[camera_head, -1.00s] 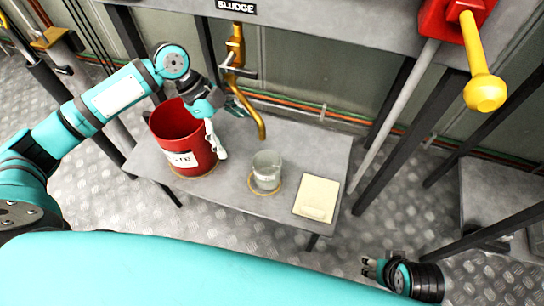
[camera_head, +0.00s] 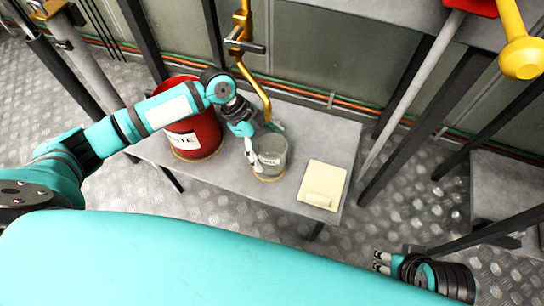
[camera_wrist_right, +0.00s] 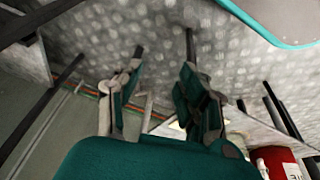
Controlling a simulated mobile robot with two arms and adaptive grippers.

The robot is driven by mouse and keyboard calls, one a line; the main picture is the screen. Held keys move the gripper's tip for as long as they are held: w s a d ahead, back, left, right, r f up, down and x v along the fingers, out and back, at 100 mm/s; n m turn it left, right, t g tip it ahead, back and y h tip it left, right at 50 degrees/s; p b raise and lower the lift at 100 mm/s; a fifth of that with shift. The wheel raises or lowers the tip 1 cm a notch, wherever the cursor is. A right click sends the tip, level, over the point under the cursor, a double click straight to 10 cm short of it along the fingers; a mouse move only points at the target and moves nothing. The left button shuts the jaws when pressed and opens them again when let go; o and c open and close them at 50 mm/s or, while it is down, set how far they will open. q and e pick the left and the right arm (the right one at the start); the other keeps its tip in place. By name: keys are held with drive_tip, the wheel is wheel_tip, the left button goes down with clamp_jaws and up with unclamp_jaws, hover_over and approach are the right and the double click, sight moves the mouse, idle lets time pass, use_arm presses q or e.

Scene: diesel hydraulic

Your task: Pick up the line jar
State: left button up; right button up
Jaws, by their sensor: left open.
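The line jar, a clear glass jar (camera_head: 271,160) with a small white label, stands upright on a tan ring on the grey table (camera_head: 228,176). My left gripper (camera_head: 262,140) is open at the jar's upper left, with one finger at its left side and the other near its back rim. I cannot tell whether the fingers touch the glass. My right gripper (camera_head: 381,262) is low, right of the table's front edge, far from the jar. In the right wrist view its fingers (camera_wrist_right: 160,95) are apart with nothing between them.
A red waste bucket (camera_head: 196,135) stands left of the jar, behind my left arm. A brass tap (camera_head: 258,85) hangs down behind the jar. A cream pad (camera_head: 323,185) with a small block lies to its right.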

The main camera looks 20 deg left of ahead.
sight(272, 153)
use_arm(q)
drive_tip(key=x, duration=0.2)
drive_tip(key=shift+w+d+f+b, duration=0.1)
drive_tip(key=shift+d+f+b, duration=0.05)
drive_tip(key=shift+f+b, duration=0.25)
drive_tip(key=shift+d+f, duration=0.15)
drive_tip(key=shift+f, duration=0.1)
use_arm(e)
drive_tip(key=w+a+r+t, duration=0.1)
drive_tip(key=w+a+t, duration=0.1)
drive_tip(key=w, duration=0.4)
drive_tip(key=shift+r+t+y, duration=0.35)
drive_tip(key=shift+t+y, duration=0.05)
drive_tip(key=shift+t, duration=0.3)
use_arm(q)
drive_tip(key=shift+c, duration=0.4)
drive_tip(key=c, duration=1.1)
use_arm(e)
drive_tip(key=shift+d, duration=0.1)
